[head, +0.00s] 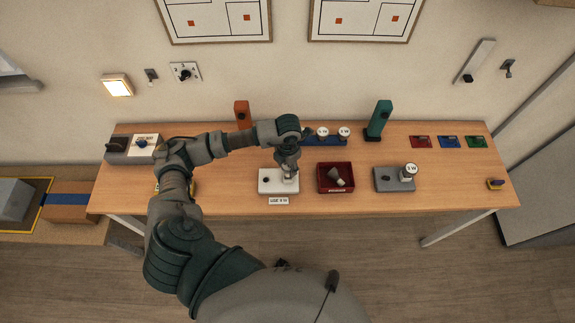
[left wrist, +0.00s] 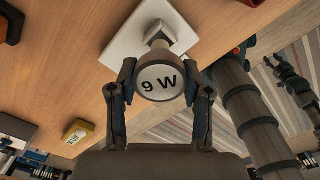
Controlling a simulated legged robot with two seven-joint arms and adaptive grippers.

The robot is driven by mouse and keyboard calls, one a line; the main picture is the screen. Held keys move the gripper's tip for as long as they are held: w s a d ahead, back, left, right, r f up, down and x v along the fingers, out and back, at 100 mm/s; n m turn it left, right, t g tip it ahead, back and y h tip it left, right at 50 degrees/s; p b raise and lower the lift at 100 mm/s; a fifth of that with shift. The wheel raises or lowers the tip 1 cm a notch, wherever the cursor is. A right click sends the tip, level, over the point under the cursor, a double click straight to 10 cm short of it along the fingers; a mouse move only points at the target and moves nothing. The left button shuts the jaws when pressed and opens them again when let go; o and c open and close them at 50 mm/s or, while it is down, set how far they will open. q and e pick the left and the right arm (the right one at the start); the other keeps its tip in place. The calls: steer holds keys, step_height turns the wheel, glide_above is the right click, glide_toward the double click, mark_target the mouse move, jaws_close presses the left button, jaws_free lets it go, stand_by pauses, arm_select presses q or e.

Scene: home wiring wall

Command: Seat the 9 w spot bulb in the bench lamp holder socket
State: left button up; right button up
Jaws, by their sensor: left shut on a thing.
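The 9 W spot bulb (left wrist: 160,82) is between the fingers of my left gripper (left wrist: 162,88) in the left wrist view, its marked face toward the camera. My left gripper (head: 289,168) is shut on it, above the right part of the white bench lamp holder (head: 270,187) in the head view. The holder also shows behind the bulb in the left wrist view (left wrist: 126,42). The bulb's neck points toward the holder; I cannot tell how deep its base sits in the socket. A label reading "USE 9 W" (head: 278,201) is at the table's front edge. My right gripper is not in view.
A blue rack (head: 333,141) with bulbs and a green post (head: 379,119) stand behind.

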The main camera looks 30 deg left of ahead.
arm_select(q)
steer(key=shift+f+b, duration=1.5)
steer(key=shift+f, duration=0.25)
steer(key=o, duration=1.2)
steer(key=shift+r, duration=0.2)
step_height(320, 180, up, 12)
steer(key=shift+w+f, duration=0.1)
steer(key=shift+f, duration=0.1)
